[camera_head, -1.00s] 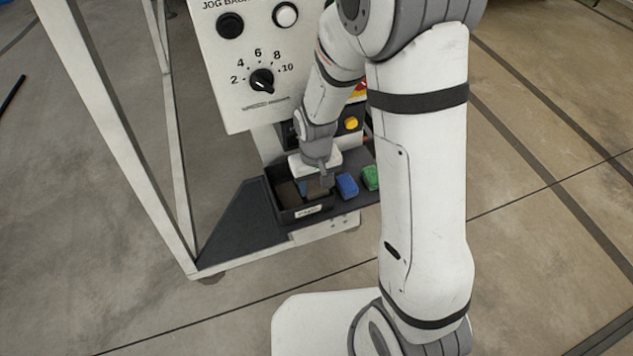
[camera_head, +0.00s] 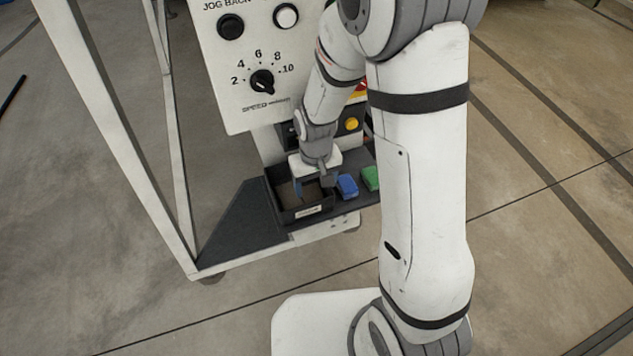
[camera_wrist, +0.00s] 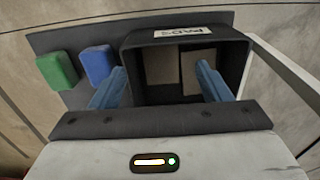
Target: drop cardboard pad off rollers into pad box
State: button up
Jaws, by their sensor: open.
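The pad box (camera_wrist: 190,32) is a black open bin with a white "PADS" label, on a dark shelf below the control panel. It also shows in the head view (camera_head: 289,213). Two tan cardboard pads lie inside it, one at the left (camera_wrist: 157,62) and one at the right (camera_wrist: 192,72) in the wrist view. My gripper (camera_wrist: 160,80) has blue fingers spread apart over the box opening, with nothing between them that I can see holding. In the head view my gripper (camera_head: 314,187) is just above the box and hides part of its inside. The rollers are not visible.
A blue block (camera_head: 347,186) and a green block (camera_head: 371,177) sit on the shelf right of the box. The control panel (camera_head: 245,105) with knobs stands above. A white frame leg (camera_head: 120,145) is at the left.

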notch_tip(320, 180, up, 12)
jog(key=s+d+r+m+t, duration=0.2)
jog(key=s+d+r+m, duration=0.1)
jog(key=s+d+r, duration=0.7)
jog(key=s+d, duration=0.1)
jog(key=s, duration=0.2)
jog(key=shift+r+t, duration=0.15)
jog(key=shift+t, duration=0.25)
